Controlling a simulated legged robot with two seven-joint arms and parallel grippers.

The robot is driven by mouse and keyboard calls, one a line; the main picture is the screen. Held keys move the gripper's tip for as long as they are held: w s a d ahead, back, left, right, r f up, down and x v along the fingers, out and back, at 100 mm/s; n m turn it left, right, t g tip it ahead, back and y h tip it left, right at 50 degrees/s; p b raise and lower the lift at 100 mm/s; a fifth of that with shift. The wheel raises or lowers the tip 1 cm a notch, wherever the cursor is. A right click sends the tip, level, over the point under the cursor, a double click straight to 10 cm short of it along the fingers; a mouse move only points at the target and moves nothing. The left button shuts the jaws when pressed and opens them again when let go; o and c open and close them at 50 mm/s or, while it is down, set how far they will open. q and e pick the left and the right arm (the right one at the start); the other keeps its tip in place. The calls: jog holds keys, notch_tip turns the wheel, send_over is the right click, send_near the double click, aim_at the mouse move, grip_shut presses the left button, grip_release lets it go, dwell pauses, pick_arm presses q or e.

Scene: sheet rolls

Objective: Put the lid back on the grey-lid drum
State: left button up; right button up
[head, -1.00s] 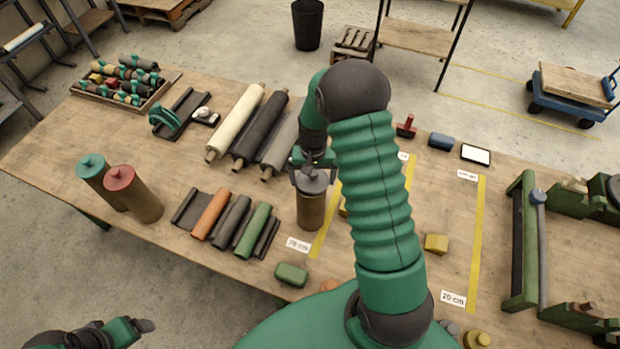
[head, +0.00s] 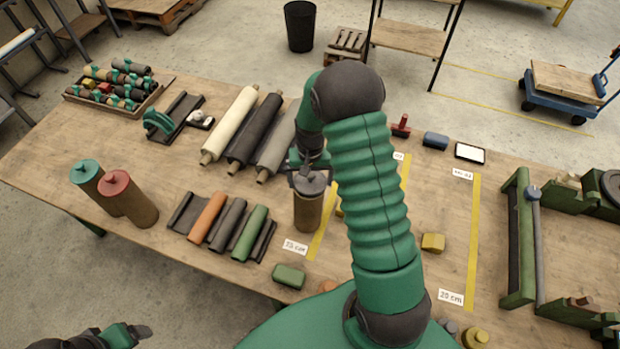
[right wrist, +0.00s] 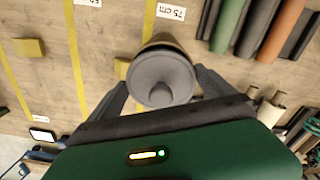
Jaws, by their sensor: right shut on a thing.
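The grey-lid drum (head: 307,213) stands upright on the table, a brown cylinder left of my right arm. Its grey lid (head: 311,183) is at the drum's top, level with the mouth; I cannot tell whether it is fully seated. My right gripper (head: 308,170) is shut on the lid from above. In the right wrist view, the lid (right wrist: 160,82) with its round knob sits between the fingers, and the drum's rim (right wrist: 163,42) shows just beyond it. My left gripper (head: 135,334) is low at the left, away from the drum; its jaws are unclear.
Teal-lid (head: 88,178) and red-lid (head: 128,196) drums stand at the left. Coloured sheets (head: 225,225) lie left of the grey-lid drum, long rolls (head: 255,130) behind. A green block (head: 289,276) lies in front. Yellow strips (head: 474,240) and a green stand (head: 520,240) are at the right.

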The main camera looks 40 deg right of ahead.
jog(key=shift+a, duration=0.4)
jog(key=shift+s+a+r, duration=0.1)
jog(key=shift+a+r, duration=0.05)
jog(key=shift+a, duration=0.1)
jog(key=shift+a, duration=0.2)
dwell(0.6)
jog(key=o, duration=1.7)
jog(key=shift+r+p, duration=3.05)
jog(key=shift+r, duration=0.4)
